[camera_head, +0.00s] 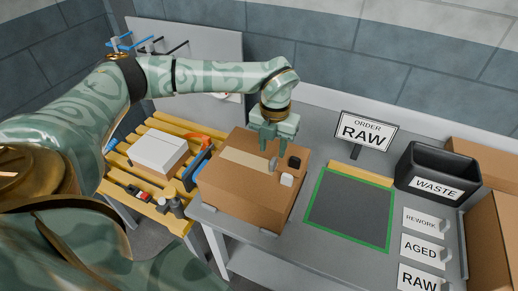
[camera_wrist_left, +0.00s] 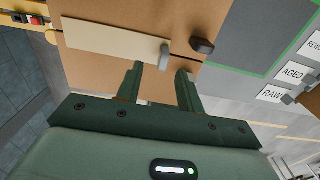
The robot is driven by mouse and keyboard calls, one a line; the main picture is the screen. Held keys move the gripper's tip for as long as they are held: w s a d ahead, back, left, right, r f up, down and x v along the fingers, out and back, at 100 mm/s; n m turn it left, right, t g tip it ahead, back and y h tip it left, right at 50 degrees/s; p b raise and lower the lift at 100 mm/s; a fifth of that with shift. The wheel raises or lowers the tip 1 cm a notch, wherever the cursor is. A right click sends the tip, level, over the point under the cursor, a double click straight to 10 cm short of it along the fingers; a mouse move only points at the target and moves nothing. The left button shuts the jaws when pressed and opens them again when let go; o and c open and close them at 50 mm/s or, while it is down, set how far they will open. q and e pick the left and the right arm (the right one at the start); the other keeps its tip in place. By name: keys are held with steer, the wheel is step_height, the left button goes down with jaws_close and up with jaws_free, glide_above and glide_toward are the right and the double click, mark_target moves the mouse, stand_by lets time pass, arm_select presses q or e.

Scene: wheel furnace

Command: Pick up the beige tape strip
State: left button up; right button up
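The beige tape strip (camera_head: 243,159) lies flat along the top of a brown cardboard box (camera_head: 240,190). A small grey tab (camera_head: 273,164) stands at the strip's right end. In the left wrist view the strip (camera_wrist_left: 112,38) runs across the box top, with the grey tab (camera_wrist_left: 165,58) at its end. My left gripper (camera_head: 278,146) is over the far right part of the box top. In the left wrist view its two fingers (camera_wrist_left: 160,70) are apart with nothing between them, close to the tab. I cannot tell whether they touch it. My right gripper is not in view.
A black block (camera_head: 294,162) and a white block (camera_head: 287,180) sit on the box near the tab. Right of the box are a green-edged mat (camera_head: 348,210), an order sign (camera_head: 364,131) and a black waste bin (camera_head: 438,170). A yellow slatted rack (camera_head: 150,209) with a white box (camera_head: 158,151) is left.

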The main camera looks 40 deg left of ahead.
mark_target(274, 159)
arm_select(q)
steer(key=f, duration=0.4)
steer(key=f+b, duration=0.1)
steer(key=f, duration=0.1)
steer(key=shift+d, duration=0.25)
steer(key=shift+r, duration=0.15)
jaws_close()
